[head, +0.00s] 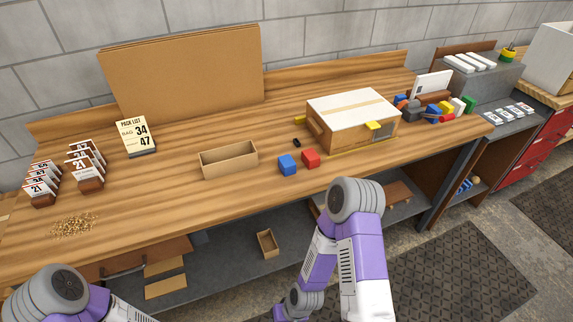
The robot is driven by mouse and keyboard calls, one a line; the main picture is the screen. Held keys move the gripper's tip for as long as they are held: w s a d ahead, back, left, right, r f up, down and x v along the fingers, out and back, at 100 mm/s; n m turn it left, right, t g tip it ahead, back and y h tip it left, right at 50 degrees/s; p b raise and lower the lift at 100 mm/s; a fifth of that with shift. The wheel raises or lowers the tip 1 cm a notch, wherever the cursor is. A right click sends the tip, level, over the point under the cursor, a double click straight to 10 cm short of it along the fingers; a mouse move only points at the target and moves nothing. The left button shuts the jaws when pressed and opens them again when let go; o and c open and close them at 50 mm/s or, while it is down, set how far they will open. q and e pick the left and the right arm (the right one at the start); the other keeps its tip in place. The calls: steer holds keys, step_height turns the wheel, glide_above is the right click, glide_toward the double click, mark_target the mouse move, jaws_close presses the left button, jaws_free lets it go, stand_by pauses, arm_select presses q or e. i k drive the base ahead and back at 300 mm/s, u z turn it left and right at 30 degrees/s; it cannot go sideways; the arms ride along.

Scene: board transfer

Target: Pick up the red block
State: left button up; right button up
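The red block (311,158) sits on the wooden workbench (215,205), just right of a blue block (287,165). A small gap seems to lie between the two blocks. The red block is in front of a wooden box with a white top (352,118). Parts of my two arms show at the bottom of the head view, below the bench's front edge. Neither gripper's fingers can be seen. Nothing covers the red block.
An open cardboard tray (229,164) stands left of the blocks. A pack list card (136,136) and several numbered cards (85,167) stand at the left. A pile of coloured items (440,108) lies at the right. The bench front is mostly clear.

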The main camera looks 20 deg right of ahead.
mark_target(312, 160)
steer(key=k, duration=0.5)
steer(key=z, duration=1.55)
steer(key=i, duration=1.2)
steer(key=u, duration=0.55)
